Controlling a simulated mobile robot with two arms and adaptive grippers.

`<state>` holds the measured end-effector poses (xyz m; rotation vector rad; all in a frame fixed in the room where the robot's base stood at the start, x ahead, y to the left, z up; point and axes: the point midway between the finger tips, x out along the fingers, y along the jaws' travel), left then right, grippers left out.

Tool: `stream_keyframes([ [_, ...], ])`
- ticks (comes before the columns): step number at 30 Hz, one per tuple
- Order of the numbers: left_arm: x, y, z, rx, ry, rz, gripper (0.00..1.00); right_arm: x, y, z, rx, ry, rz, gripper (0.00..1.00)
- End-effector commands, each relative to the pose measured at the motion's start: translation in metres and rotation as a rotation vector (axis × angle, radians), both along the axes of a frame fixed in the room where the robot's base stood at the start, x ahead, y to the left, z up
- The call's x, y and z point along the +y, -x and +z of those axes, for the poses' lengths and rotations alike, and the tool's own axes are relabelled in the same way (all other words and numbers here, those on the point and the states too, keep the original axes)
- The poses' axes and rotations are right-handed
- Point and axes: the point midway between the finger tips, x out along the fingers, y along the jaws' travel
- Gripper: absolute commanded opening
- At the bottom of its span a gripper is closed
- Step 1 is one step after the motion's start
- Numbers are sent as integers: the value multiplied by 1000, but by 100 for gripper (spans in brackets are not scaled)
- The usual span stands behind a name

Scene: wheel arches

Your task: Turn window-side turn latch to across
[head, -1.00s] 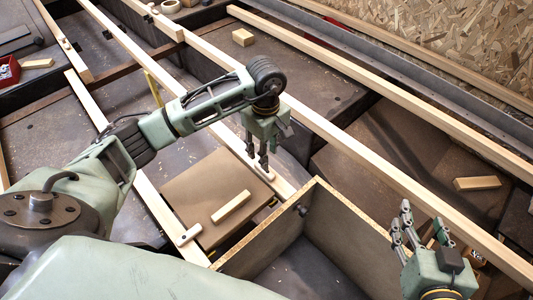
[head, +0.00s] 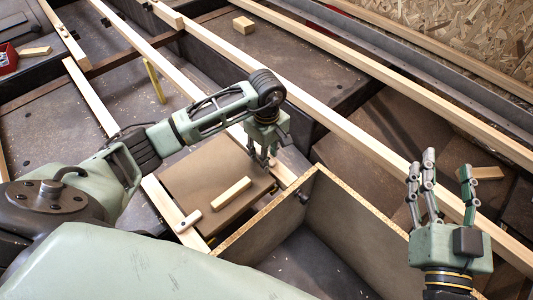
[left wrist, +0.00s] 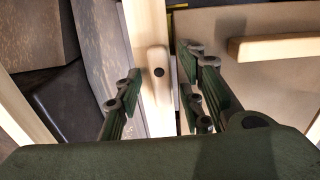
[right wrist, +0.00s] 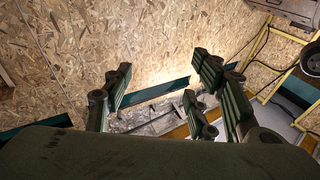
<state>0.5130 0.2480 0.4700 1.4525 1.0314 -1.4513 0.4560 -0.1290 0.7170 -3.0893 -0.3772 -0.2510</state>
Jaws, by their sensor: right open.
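The turn latch under my left gripper is a small light wooden bar with a dark pivot (left wrist: 158,72) in the left wrist view. It lies lengthwise along the pale rail (left wrist: 150,25). In the head view the latch is largely hidden by the fingers. My left gripper (head: 265,162) is above it, pointing down; in the left wrist view its fingers (left wrist: 160,103) are apart, one on each side of the latch. I cannot tell whether they touch it. A second latch (head: 188,221) lies on the near rail. My right gripper (head: 443,185) is open and empty, fingers up, at the right.
A brown panel (head: 200,185) with a wooden handle bar (head: 231,191) lies between the two rails. An open box (head: 350,235) stands in front of it. Long wooden battens (head: 370,145) cross the floor. A loose block (head: 243,25) lies at the back.

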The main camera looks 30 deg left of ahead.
Motion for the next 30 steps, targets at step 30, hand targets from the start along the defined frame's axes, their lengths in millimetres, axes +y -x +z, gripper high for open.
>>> stream_keyframes([
  [30,0,1,1,2,0,83,0,-2,-1,-19,96,26,-5,53],
])
